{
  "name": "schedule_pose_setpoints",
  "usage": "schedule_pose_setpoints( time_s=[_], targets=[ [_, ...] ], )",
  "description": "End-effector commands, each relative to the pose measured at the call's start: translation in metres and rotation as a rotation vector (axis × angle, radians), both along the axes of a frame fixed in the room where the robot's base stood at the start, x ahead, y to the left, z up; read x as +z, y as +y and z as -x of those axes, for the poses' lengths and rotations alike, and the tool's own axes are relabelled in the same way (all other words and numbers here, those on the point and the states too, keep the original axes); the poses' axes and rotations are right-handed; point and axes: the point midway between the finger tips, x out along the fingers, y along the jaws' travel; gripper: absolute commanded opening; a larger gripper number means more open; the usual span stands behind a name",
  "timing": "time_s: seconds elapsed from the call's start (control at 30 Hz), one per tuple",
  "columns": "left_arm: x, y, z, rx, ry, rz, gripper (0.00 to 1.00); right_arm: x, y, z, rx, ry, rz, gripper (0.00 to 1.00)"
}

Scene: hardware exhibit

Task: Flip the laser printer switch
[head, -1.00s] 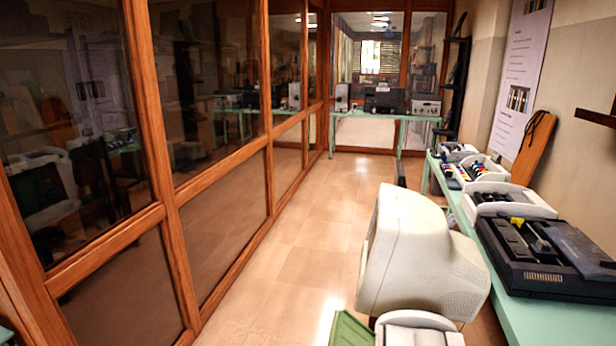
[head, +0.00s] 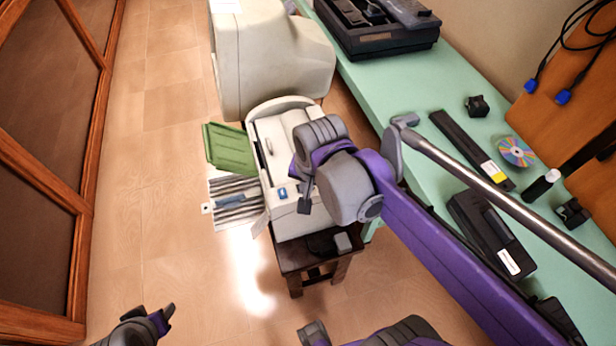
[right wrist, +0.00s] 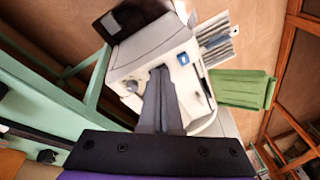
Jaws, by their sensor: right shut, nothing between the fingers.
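The laser printer (head: 285,222) is a white machine on a small dark wooden stand in the head view. It also fills the upper middle of the right wrist view (right wrist: 150,45). A small blue piece, possibly the switch (head: 283,193), is on its near side; it shows in the right wrist view (right wrist: 183,59) just right of the fingertips. My right gripper (head: 304,207) is shut and empty, pointing down over the printer, right of the blue piece. I cannot tell whether it touches the printer. My left gripper (head: 166,314) shows partly at the bottom left; its opening is unclear.
A green panel (head: 228,146) and a striped grey tray (head: 238,200) stick out left of the printer. A large beige monitor (head: 270,60) stands behind. The green table (head: 400,95) with several parts runs along the right. The floor at left is clear.

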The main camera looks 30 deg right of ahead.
Motion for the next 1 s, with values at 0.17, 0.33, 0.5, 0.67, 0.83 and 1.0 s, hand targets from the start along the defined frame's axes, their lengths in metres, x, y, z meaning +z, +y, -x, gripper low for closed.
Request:
schedule_pose_setpoints(
  time_s=[0.17,0.33,0.5,0.67,0.83,1.0],
  targets=[
    [-0.006,0.000,0.002,0.000,0.003,0.000,0.50,0.016,-0.025,-0.039,-0.434,0.105,-0.086,0.00],
    [-0.010,0.000,0.003,0.000,0.005,0.000,0.50,0.023,-0.045,-0.064,-0.758,0.174,-0.125,0.00],
    [-0.011,0.000,0.003,0.000,0.006,0.000,0.50,0.026,-0.054,-0.075,-0.932,0.209,-0.139,0.00],
    [-0.011,0.000,0.003,0.000,0.006,0.000,0.50,0.027,-0.057,-0.077,-0.974,0.217,-0.142,0.00],
    [-0.011,0.000,0.003,0.000,0.006,0.000,0.50,0.027,-0.056,-0.077,-0.973,0.216,-0.142,0.00],
    [-0.011,0.000,0.003,0.000,0.006,0.000,0.50,0.023,-0.056,-0.077,-0.972,0.216,-0.142,0.00]
  ],
)
